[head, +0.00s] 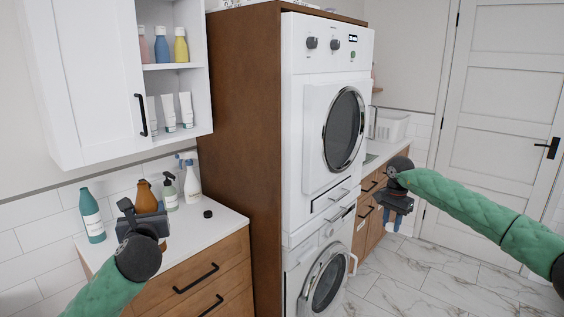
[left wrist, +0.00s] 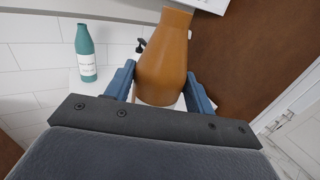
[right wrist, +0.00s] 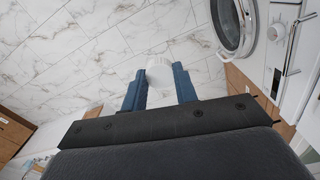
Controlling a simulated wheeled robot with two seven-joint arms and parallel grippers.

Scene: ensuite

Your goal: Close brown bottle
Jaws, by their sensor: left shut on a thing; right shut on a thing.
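The brown bottle (head: 145,195) stands upright at the white counter, behind my left gripper (head: 146,218). In the left wrist view the brown bottle (left wrist: 164,62) sits between the two blue fingers, which are shut on its body. Its neck shows no cap there, though its top edge is near the frame's border. A small black round cap (head: 208,214) lies on the counter to the right of the bottle. My right gripper (head: 397,204) is over the floor, away from the counter. It is shut on a small white object (right wrist: 160,72), which I cannot identify.
A teal bottle (head: 92,216) stands left of the brown one. A green pump bottle (head: 169,193) and a white spray bottle (head: 192,184) stand behind. A wall cabinet (head: 100,85) hangs above the counter. The stacked washer and dryer (head: 322,150) stand between my arms.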

